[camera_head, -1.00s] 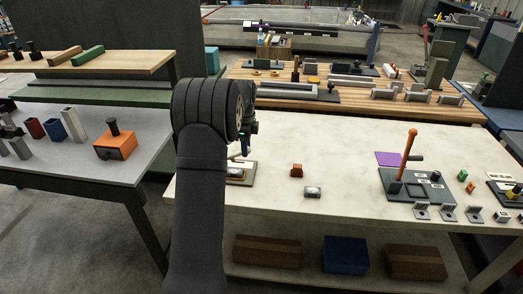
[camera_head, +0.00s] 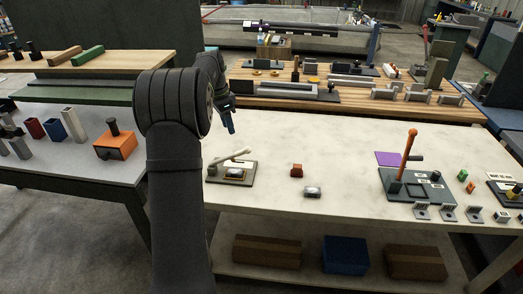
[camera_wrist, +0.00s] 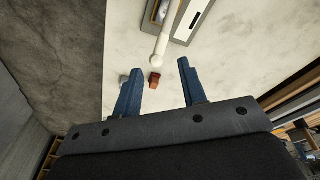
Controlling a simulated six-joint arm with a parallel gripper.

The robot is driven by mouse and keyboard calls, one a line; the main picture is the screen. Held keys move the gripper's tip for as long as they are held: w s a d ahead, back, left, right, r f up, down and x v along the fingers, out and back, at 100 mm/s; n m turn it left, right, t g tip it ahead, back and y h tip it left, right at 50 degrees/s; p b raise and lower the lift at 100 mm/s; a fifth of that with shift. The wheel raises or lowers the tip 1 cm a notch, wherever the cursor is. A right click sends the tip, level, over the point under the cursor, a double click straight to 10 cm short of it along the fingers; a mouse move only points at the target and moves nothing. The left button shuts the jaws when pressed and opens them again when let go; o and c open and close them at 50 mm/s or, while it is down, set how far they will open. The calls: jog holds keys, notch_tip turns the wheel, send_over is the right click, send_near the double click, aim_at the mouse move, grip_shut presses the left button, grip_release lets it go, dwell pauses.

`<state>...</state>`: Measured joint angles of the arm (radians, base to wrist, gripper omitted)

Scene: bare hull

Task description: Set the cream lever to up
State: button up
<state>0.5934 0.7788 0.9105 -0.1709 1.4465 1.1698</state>
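The cream lever (camera_head: 230,158) is at the left end of the white table, on a small grey base plate (camera_head: 215,179). In the head view its arm lies low and slants across the base, its right end slightly higher in the picture. In the wrist view the cream lever (camera_wrist: 161,43) shows at the top, its round end just beyond the fingertips. My gripper (camera_wrist: 159,66) has its two blue fingers spread with nothing held between them. In the head view my gripper (camera_head: 230,124) is above and behind the lever, apart from it.
An orange-brown block (camera_head: 297,170) and a small grey block (camera_head: 312,191) sit right of the lever base. Further right stands an orange upright lever (camera_head: 407,152) on a dark panel (camera_head: 392,185). The table's middle is mostly clear.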

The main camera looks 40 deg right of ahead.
jog(key=w+a+n+h, duration=0.35)
jog(key=a+n, duration=0.45)
jog(key=n, duration=0.3)
jog(key=w+a+x, duration=0.1)
jog(key=x, duration=0.9)
jog(key=s+v, duration=0.1)
jog(key=v, duration=0.7)
jog(key=w+d+f+m+t, duration=0.4)
jog(key=d+f+m+t, duration=0.35)
jog(key=d+f, duration=0.3)
jog(key=s+d+m+t+h, duration=0.4)
jog(key=s+d+m+h, duration=0.3)
jog(key=s+m, duration=0.4)
jog(key=shift+s+d+f+t+h, duration=0.25)
jog(key=shift+s+d+t+h, duration=0.25)
jog(key=shift+s, duration=0.3)
jog(key=shift+a, duration=0.1)
